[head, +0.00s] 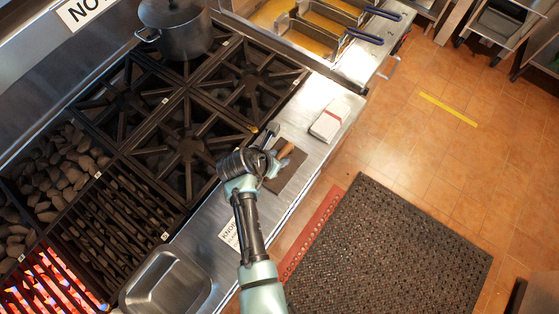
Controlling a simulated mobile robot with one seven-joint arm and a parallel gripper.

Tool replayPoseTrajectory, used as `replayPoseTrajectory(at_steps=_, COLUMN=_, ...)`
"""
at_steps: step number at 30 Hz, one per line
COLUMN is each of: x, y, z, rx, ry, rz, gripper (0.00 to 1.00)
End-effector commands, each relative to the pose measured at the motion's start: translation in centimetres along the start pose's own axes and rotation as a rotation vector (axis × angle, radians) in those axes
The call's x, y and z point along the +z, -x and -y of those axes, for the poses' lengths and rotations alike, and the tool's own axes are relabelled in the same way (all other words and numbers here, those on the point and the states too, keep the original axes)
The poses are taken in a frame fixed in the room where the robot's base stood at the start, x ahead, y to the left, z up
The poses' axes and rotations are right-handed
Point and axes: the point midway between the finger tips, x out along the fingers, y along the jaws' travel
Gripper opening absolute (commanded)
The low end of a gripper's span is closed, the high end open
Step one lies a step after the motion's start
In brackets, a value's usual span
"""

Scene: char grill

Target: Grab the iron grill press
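The iron grill press (288,174) is a dark flat plate with a light wooden handle. It lies on the steel counter strip in front of the burners, in the middle of the head view. My gripper (270,158) is at the left side of the press, close to the handle. My wrist and hand cover the left part of the press. The fingers are small and partly hidden, so I cannot tell whether they are open or touching the handle.
A white block with a red band (329,120) lies on the counter right of the press. Black burner grates (188,146) and a large pot (176,30) are behind. A steel pan (168,284) sits at lower left, near glowing coals (48,284). Fryer baskets (325,25) stand at the top.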

Motion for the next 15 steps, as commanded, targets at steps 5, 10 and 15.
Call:
replayPoseTrajectory(at_steps=5, x=-0.01, y=0.02, z=-0.01, rx=0.000, ry=0.001, rz=0.000, gripper=0.01)
replayPoseTrajectory(at_steps=10, x=-0.02, y=0.03, z=-0.01, rx=0.000, ry=0.001, rz=0.000, gripper=0.00)
replayPoseTrajectory(at_steps=15, x=-0.02, y=0.03, z=-0.01, rx=0.000, ry=0.001, rz=0.000, gripper=0.00)
